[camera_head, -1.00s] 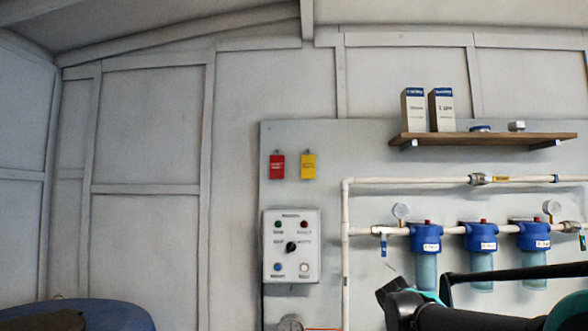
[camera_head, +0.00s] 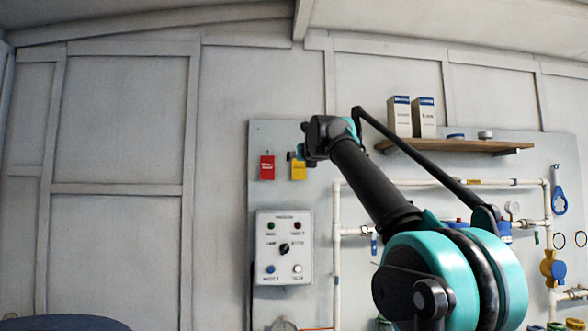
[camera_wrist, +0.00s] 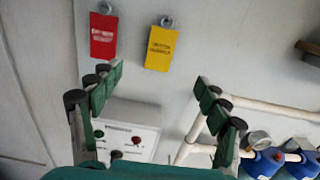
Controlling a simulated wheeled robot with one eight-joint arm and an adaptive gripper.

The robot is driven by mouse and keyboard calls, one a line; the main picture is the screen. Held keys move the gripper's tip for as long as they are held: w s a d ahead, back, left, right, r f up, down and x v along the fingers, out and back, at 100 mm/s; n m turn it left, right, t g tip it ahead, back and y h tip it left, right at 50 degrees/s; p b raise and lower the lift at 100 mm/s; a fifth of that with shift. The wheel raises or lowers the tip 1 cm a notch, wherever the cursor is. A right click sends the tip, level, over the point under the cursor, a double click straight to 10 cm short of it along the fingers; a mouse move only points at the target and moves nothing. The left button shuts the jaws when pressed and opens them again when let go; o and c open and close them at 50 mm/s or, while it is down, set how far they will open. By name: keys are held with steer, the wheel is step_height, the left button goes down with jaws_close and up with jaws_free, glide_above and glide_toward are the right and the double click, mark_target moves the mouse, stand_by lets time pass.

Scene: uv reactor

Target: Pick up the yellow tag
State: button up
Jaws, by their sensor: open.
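The yellow tag (camera_head: 298,171) hangs on the grey panel, just right of the red tag (camera_head: 266,168). My arm reaches up in front of the panel, and its end covers part of the yellow tag's top in the head view. In the wrist view the whole yellow tag (camera_wrist: 160,48) shows, hanging from a round hook, with the red tag (camera_wrist: 103,36) to its left. My gripper (camera_wrist: 152,92) is open and empty. Its fingers stand wide apart, below the yellow tag in that view and not touching it.
A control box (camera_head: 284,246) with buttons and a knob sits below the tags. White pipes (camera_head: 337,235) run to the right of it. A wooden shelf (camera_head: 455,146) with two boxes is at upper right. The wall left of the panel is bare.

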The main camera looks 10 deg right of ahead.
glide_toward(299, 166)
steer(key=w, duration=0.7)
steer(key=shift+w, duration=0.8)
steer(key=shift+c, duration=0.3)
steer(key=c, duration=1)
